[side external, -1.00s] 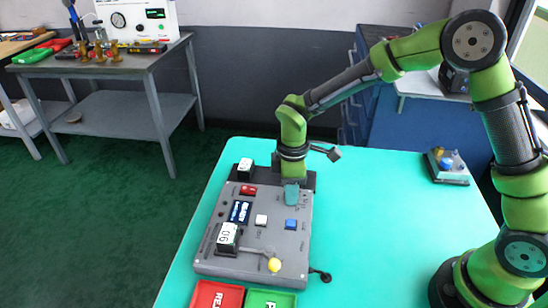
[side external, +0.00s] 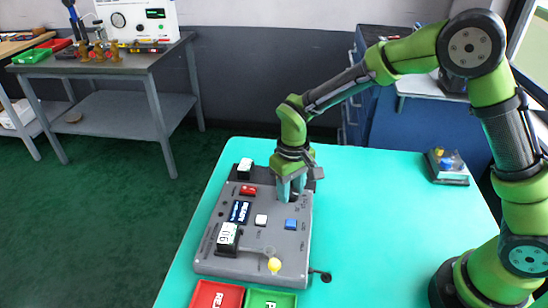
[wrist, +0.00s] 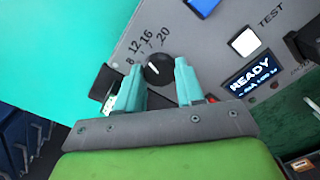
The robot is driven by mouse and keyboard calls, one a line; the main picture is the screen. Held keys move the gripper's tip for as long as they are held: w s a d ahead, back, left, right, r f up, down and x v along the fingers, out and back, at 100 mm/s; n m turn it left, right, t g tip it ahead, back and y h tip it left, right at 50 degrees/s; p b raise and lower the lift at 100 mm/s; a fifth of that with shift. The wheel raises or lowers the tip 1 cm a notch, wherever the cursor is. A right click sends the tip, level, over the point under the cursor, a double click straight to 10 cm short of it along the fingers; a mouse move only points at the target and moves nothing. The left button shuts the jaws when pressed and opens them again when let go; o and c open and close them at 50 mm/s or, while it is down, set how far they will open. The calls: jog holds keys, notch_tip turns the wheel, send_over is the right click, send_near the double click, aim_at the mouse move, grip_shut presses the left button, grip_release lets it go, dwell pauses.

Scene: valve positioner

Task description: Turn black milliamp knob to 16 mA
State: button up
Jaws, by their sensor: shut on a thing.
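The black milliamp knob (wrist: 158,71) shows in the wrist view on the grey panel, beside printed numbers 8, 12, 16 and 20. Its white pointer line slants to the upper left, toward the 12 to 16 side of the scale; the exact reading is hard to tell. My gripper (wrist: 157,80) has its two teal fingers on either side of the knob, shut on it.
The panel (side external: 210,262) carries a READY display (side external: 240,211), a white TEST button (side external: 261,220), a blue button (side external: 291,224), a red part (side external: 248,190) and a yellow-tipped lever (side external: 274,265). Red (side external: 205,303) and green trays (side external: 283,299) lie in front.

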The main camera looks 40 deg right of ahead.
aim_at(291, 192)
jog(key=shift+m, duration=1.2)
jog(key=o, duration=1)
jog(key=shift+o, duration=0.2)
notch_tip(291, 192, up, 17)
